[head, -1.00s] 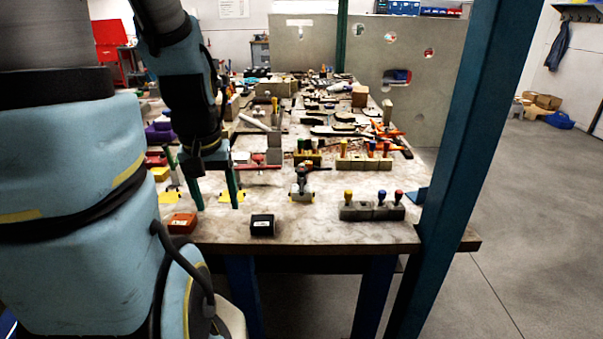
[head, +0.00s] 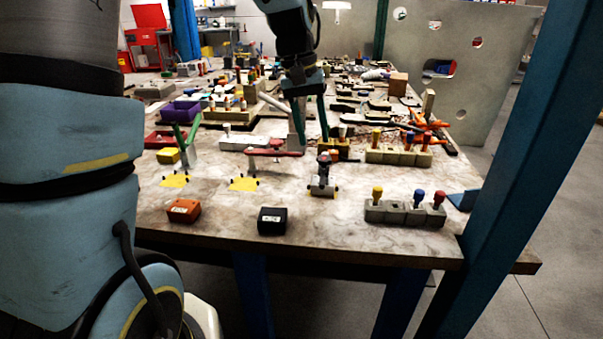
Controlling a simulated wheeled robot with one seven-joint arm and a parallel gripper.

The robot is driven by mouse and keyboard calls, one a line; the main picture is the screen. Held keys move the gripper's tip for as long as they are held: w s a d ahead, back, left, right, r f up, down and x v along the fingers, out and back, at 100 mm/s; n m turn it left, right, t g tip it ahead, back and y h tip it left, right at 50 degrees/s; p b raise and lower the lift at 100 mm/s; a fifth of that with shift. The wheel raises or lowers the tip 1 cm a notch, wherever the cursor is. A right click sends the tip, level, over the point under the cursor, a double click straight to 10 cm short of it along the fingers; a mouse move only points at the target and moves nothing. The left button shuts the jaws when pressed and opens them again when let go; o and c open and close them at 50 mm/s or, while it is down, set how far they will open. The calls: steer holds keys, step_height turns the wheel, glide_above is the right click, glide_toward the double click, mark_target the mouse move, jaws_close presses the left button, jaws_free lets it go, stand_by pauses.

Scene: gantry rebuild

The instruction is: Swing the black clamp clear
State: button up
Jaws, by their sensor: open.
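A small clamp (head: 324,178) with a dark upper part stands upright on a light base near the front middle of the bench; I take it to be the black clamp. A red-handled clamp (head: 272,157) and a green-handled clamp (head: 187,143) stand to its left, each near a yellow patch. My gripper (head: 312,142) points down with its two green fingers spread and nothing between them. In the picture its fingertips are just above and slightly left of the dark clamp, apparently farther back and apart from it.
An orange box (head: 183,210) and a black box (head: 272,220) sit by the bench's front edge. A grey block (head: 392,213) with coloured knobs stands at front right. A blue post (head: 520,150) rises at the right. The bench behind is crowded with tools.

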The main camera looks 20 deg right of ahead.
mark_target(322, 180)
steer(key=f, duration=0.3)
steer(key=d+f+p, duration=0.1)
steer(key=f, duration=0.3)
steer(key=d+f+p, duration=0.1)
steer(key=f, duration=0.2)
steer(key=shift+s+f, duration=0.25)
steer(key=shift+s, duration=0.1)
jaws_close()
stand_by(1.0)
